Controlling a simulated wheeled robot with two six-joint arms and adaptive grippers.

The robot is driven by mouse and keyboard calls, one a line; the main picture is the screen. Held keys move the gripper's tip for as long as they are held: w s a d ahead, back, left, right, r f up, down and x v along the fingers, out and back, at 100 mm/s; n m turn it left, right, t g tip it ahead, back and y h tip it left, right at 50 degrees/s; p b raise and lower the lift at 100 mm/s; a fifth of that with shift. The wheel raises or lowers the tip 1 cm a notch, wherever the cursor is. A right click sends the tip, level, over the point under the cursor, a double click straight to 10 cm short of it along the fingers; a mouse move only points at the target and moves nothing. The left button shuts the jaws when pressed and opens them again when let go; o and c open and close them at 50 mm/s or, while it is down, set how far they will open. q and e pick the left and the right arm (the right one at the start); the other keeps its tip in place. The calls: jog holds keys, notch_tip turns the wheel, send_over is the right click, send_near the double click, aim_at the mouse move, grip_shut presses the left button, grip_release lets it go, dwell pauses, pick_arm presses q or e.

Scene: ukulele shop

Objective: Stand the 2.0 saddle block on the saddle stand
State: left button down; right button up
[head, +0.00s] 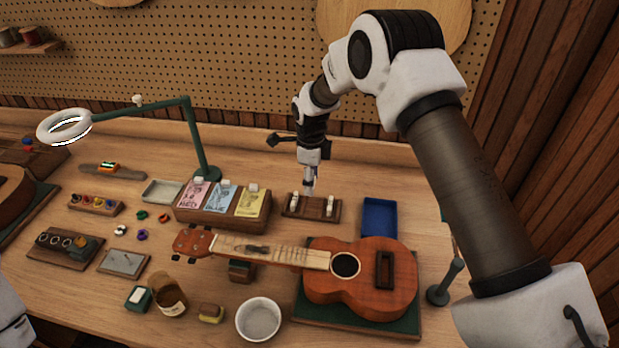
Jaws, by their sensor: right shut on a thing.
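My right gripper (309,187) points down over a small dark wooden stand (312,212), which looks like the saddle stand, right of the card holder. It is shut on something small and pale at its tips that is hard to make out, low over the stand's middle. I cannot tell whether that piece touches the stand. A white block stands upright on the stand's left part (294,199) and another on its right part (329,205), either side of the gripper. No 2.0 marking is readable on a block. My left gripper is out of view.
A wooden holder (222,222) with red, blue and yellow cards stands left of the stand. A blue tray (379,217) is to the right. A ukulele (365,283) lies in front. A green lamp post (197,140) rises behind the cards.

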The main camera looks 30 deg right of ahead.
notch_tip(320, 180, down, 5)
jog(key=b, duration=0.4)
jog(key=shift+r, duration=0.15)
jog(key=shift+f+b, duration=0.3)
jog(key=shift+f, duration=0.65)
jog(key=shift+p, duration=0.3)
jog(key=o, duration=1)
jog(key=shift+o, duration=1.3)
